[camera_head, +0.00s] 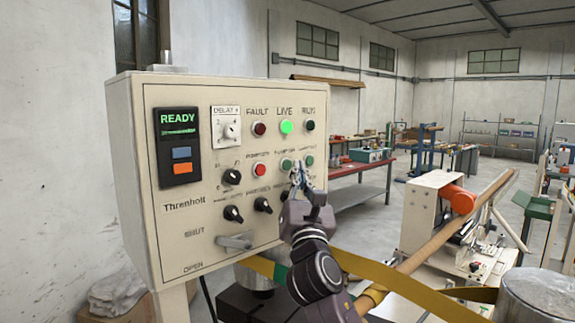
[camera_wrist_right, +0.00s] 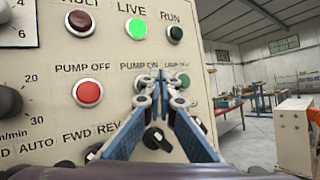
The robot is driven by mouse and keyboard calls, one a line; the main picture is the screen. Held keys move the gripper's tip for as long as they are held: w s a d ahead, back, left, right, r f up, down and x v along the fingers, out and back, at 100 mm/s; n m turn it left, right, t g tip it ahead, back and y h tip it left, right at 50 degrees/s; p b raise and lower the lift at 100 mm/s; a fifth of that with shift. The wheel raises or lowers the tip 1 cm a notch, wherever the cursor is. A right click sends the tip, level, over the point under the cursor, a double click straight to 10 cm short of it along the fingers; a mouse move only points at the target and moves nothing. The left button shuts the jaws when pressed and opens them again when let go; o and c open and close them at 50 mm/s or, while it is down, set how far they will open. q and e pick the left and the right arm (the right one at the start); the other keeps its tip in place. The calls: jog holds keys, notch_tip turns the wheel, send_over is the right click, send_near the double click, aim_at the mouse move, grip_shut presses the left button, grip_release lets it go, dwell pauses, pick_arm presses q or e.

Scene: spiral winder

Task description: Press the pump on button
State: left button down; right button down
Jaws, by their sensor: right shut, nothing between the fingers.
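The pump on button (camera_head: 286,163) is a green button on the cream control panel (camera_head: 190,245), right of the red pump off button (camera_head: 260,170). In the right wrist view the pump on button (camera_wrist_right: 140,83) lies under the "PUMP ON" label, partly hidden by a finger. The red pump off button (camera_wrist_right: 88,93) is left of it. My right gripper (camera_head: 297,172) is shut and empty in front of the panel. In the right wrist view its fingertips (camera_wrist_right: 161,78) appear between pump on and another green button (camera_wrist_right: 183,81). I cannot tell whether they touch the panel. My left gripper is not in view.
A lit green LIVE lamp (camera_head: 286,127) and dark RUN lamp (camera_head: 310,126) sit above. Black knobs (camera_head: 233,214) and a grey lever (camera_head: 234,242) lie below and left. A winder machine (camera_head: 430,215) and metal drum (camera_head: 545,295) stand right.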

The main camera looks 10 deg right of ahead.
jog(key=s+d+p, duration=0.1)
jog(key=s, duration=0.1)
jog(key=s+d+p, duration=0.1)
jog(key=shift+s+d, duration=0.3)
jog(key=shift+s, duration=0.1)
dwell(0.4)
